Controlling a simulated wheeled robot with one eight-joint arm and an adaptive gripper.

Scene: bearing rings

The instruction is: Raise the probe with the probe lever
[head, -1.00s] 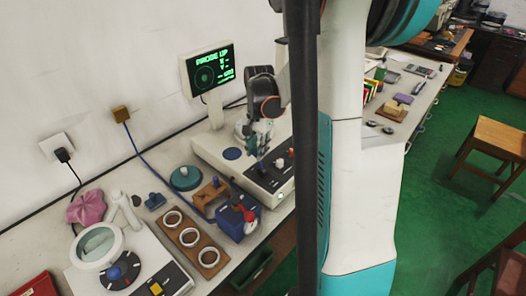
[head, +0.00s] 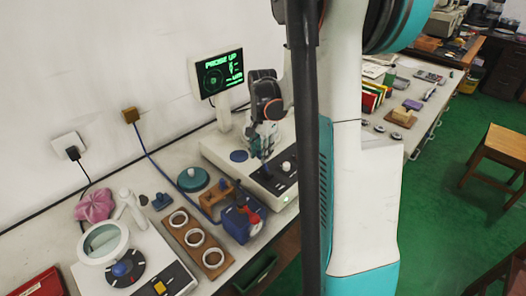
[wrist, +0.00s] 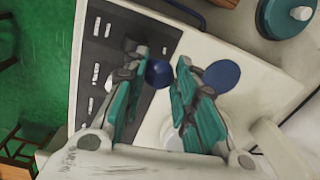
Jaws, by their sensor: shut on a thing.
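The measuring machine (head: 222,152) is a long white unit on the bench with a dark control panel (head: 271,182). The probe lever has a dark blue ball knob (wrist: 158,73), seen between my fingers in the wrist view. My gripper (head: 266,150) points down over the machine; in the wrist view (wrist: 161,66) its teal fingers are shut on the lever knob. The lever's lower part is hidden. The monitor (head: 217,69) on its stalk shows green text reading "PROBE UP". The probe itself is hidden behind my gripper.
A blue disc (head: 239,156) lies on the machine beside my gripper. A teal round pot (head: 193,180), a blue box (head: 240,222) with a red part and a brown tray of white rings (head: 173,222) stand to the left. A white knob (head: 287,166) stands on the panel.

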